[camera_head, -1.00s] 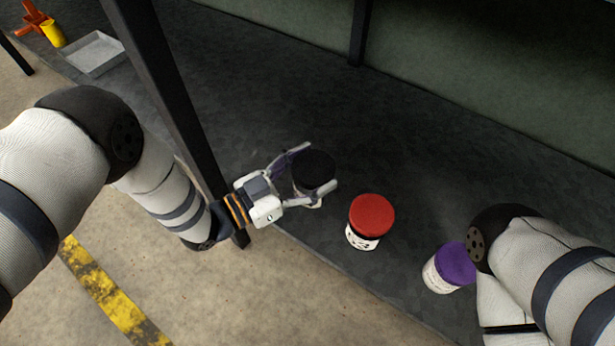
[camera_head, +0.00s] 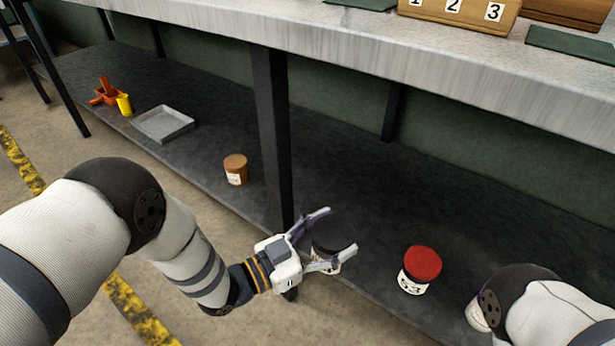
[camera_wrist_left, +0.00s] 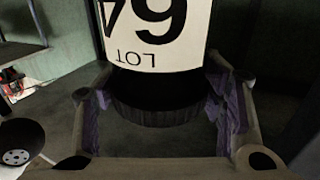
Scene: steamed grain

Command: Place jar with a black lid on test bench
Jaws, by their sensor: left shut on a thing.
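The jar with a black lid (camera_head: 334,232) is between the fingers of my left gripper (camera_head: 322,240), low over the front of the dark lower shelf, right of a black leg. My left gripper is shut on it. In the left wrist view the jar's white label (camera_wrist_left: 155,30) reads upside down, with the black lid (camera_wrist_left: 155,95) below it and the purple-lined fingers on both sides. I cannot tell whether the jar touches the shelf. The bench's pale grey worktop (camera_head: 350,42) runs above, across the top. My right gripper is out of view; only its arm shows.
A red-lidded jar (camera_head: 420,265) stands right of the held jar; another jar (camera_head: 477,314) is partly hidden by my right arm. A brown-lidded jar (camera_head: 236,170), grey tray (camera_head: 163,124) and yellow cup (camera_head: 124,104) are left. The black leg (camera_head: 272,140) stands close behind my left gripper.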

